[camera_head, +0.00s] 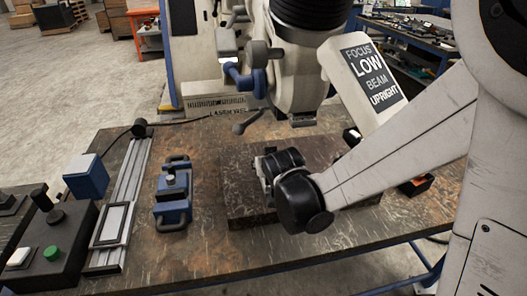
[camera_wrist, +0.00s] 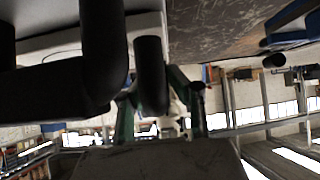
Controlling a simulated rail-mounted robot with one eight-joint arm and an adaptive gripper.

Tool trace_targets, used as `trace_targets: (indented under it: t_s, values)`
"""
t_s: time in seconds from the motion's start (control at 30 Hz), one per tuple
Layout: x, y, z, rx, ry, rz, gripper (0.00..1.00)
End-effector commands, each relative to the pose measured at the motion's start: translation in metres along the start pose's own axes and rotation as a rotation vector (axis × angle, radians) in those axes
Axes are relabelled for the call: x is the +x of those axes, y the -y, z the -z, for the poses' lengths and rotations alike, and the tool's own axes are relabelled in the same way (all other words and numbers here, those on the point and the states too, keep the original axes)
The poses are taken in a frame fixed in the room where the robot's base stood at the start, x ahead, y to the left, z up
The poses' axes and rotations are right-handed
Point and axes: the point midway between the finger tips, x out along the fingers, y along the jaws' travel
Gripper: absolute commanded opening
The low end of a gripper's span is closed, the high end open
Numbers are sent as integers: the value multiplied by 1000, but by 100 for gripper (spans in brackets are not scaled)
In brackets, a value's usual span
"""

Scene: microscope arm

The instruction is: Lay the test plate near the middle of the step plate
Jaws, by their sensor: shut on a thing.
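The step plate (camera_head: 237,197), a dark, scuffed slab, lies on the table under the microscope head. My gripper (camera_head: 265,172) is low over the slab's left half in the head view, largely hidden behind my black wrist joint. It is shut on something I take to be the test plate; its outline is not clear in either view. In the wrist view, dark shapes and a broad grey shape fill the near part, and a dark scuffed surface shows at the top. I cannot tell whether the held thing touches the step plate.
The microscope head (camera_head: 300,75) hangs close above the slab. A blue two-handled device (camera_head: 172,197) stands left of it, then a metal rail (camera_head: 128,190), a blue box (camera_head: 86,177) and a control box with buttons (camera_head: 55,245). The front table strip is clear.

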Motion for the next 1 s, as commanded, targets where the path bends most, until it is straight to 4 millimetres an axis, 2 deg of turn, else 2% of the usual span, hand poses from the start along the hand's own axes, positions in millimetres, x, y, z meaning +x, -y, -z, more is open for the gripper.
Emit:
trace_targets:
  t_s: [0.1, 0.13, 0.27, 0.67, 1.0]
  values:
    - [1, 0, -2, 0, 0, 0, 0]
    - [2, 0, -2, 0, 0, 0, 17]
    - [1, 0, -1, 0, 0, 0, 35]
    - [-4, 0, 1, 0, 0, 0, 35]
    - [-47, 0, 1, 0, 0, 1, 35]
